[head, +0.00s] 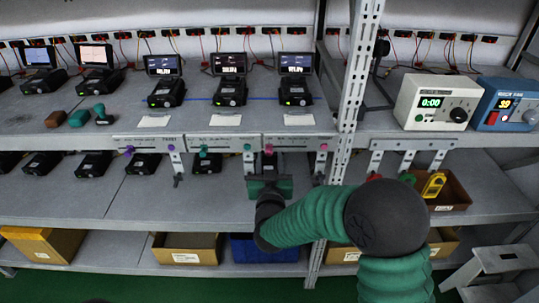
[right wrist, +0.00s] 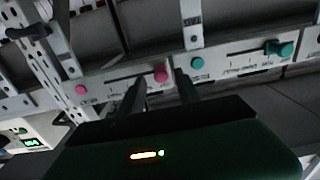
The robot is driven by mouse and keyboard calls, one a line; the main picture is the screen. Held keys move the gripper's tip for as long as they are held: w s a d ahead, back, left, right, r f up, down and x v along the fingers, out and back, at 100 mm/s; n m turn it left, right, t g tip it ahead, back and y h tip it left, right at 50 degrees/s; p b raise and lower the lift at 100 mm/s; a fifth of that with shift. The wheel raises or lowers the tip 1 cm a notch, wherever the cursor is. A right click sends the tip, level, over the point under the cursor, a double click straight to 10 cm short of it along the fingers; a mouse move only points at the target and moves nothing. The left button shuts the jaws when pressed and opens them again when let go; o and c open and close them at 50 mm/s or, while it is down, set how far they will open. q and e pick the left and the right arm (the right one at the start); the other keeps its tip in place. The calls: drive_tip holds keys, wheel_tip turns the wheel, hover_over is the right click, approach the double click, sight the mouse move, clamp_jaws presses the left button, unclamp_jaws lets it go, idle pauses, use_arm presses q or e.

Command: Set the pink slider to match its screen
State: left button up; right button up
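The pink slider's knob (head: 269,149) sits at the left part of the right-hand label strip (head: 295,141) on the shelf edge. A smaller pink knob (head: 323,147) is at that strip's right end. My right gripper (head: 269,166) is just below the slider knob. In the right wrist view, the picture is turned over and the slider knob (right wrist: 161,73) shows between the tips of my open right gripper (right wrist: 160,80), with gaps visible on both sides. My left gripper is out of view.
Teal knobs (head: 203,151) and purple knobs (head: 130,153) are on the strips to the left. A metal upright (head: 355,90) stands right of the pink strip. Black devices (head: 296,94) sit on the shelf above, and more sit on the shelf below.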

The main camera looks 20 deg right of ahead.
drive_tip(key=shift+x, duration=1)
drive_tip(key=shift+a, duration=0.15)
drive_tip(key=shift+c, duration=1.2)
clamp_jaws()
